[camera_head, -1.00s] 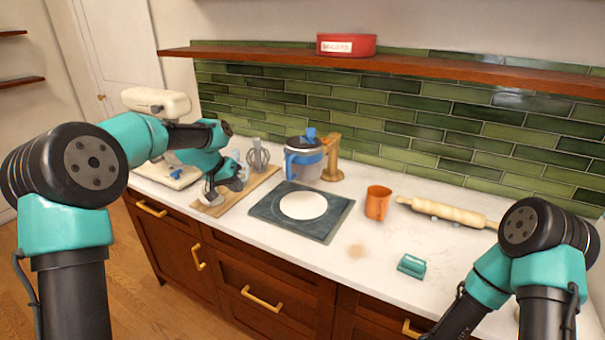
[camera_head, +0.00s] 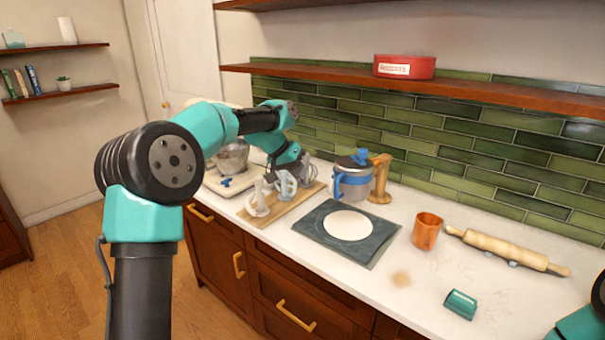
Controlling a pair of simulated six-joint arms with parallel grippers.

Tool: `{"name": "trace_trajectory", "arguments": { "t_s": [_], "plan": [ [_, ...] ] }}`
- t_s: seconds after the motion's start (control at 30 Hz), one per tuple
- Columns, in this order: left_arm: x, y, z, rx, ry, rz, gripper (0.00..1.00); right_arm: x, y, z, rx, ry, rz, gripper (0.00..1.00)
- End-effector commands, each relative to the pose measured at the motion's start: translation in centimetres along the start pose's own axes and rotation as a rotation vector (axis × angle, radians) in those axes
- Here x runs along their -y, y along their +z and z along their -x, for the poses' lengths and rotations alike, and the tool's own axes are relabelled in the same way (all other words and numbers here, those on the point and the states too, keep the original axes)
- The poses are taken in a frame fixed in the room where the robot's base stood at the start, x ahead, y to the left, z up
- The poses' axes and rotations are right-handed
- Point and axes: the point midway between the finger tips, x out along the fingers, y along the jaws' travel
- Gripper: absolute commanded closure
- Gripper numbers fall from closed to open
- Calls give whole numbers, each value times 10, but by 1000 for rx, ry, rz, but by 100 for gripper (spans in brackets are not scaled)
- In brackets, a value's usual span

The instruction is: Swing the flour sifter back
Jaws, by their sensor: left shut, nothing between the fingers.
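The flour sifter (camera_head: 354,183), a clear grey canister with blue bands, a blue handle and a blue knob on top, stands upright at the back of the counter. It is next to a brown wooden post (camera_head: 380,182), behind a dark square mat (camera_head: 376,246) with a white round patch (camera_head: 348,225). My left gripper (camera_head: 288,178) is shut and empty, left of the sifter and apart from it, over the mixer attachments on a wooden board. Its fingertips are hard to separate from the attachments. My right gripper is out of view.
The wooden board (camera_head: 258,219) holds a pale beater (camera_head: 259,201) and a whisk (camera_head: 308,170). A mixer bowl (camera_head: 232,155) is behind my left arm. An orange cup (camera_head: 426,231), a rolling pin (camera_head: 510,251) and a green scraper (camera_head: 460,304) lie to the right. The front counter is mostly clear.

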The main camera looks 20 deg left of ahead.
Motion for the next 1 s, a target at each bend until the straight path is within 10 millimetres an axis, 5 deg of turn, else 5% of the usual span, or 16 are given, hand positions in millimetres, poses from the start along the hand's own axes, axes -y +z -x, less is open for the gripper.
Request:
{"name": "trace_trajectory", "arguments": {
  "t_s": [0.47, 0.7, 1.0],
  "plan": [
    [-1, 1, -82, 3, 1, 0, 100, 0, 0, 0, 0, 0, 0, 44],
    [-29, 1, -95, 1, 0, -1, 100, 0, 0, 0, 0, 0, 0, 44],
    [-35, 1, -99, 0, 0, 0, 100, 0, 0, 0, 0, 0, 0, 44]
  ]
}}
